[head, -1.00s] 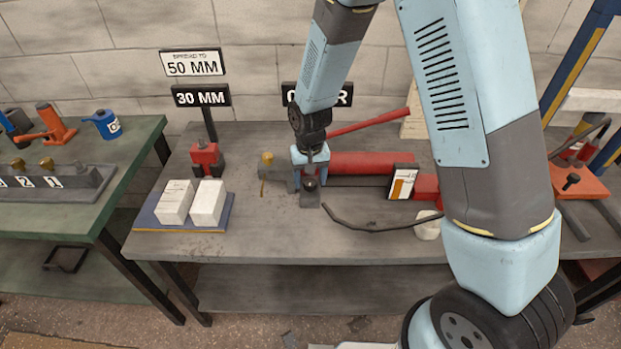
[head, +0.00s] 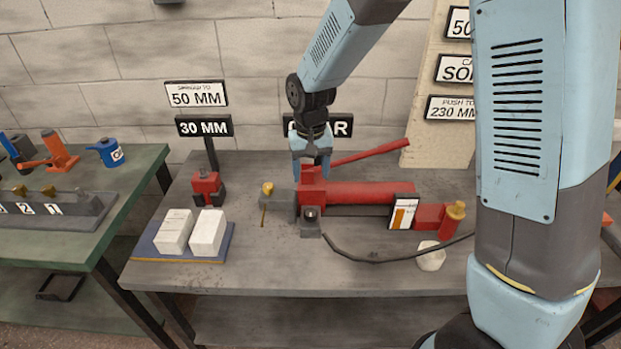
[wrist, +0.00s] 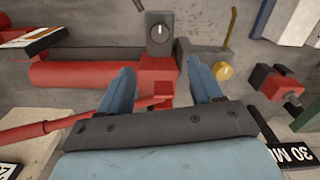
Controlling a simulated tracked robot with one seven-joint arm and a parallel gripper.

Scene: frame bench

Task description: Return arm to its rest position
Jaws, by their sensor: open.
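My gripper (head: 311,168) hangs from my arm above the left end of a red hydraulic pump (head: 370,193) on the bench. In the wrist view my gripper (wrist: 168,82) has its two blue fingers spread apart, with nothing held between them. The pump's red body (wrist: 85,75) and a small red block (wrist: 153,95) lie below and between the fingers. A grey block with a round knob (wrist: 158,30) is just beyond the fingertips. Whether the fingers touch the pump cannot be told.
Two white blocks (head: 207,233) lie on a blue tray at the left. A small red jack (head: 207,188) stands by the 30 MM sign (head: 203,126). A black hose (head: 375,260) crosses the front. A brass-topped fitting (head: 267,189) is beside the pump.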

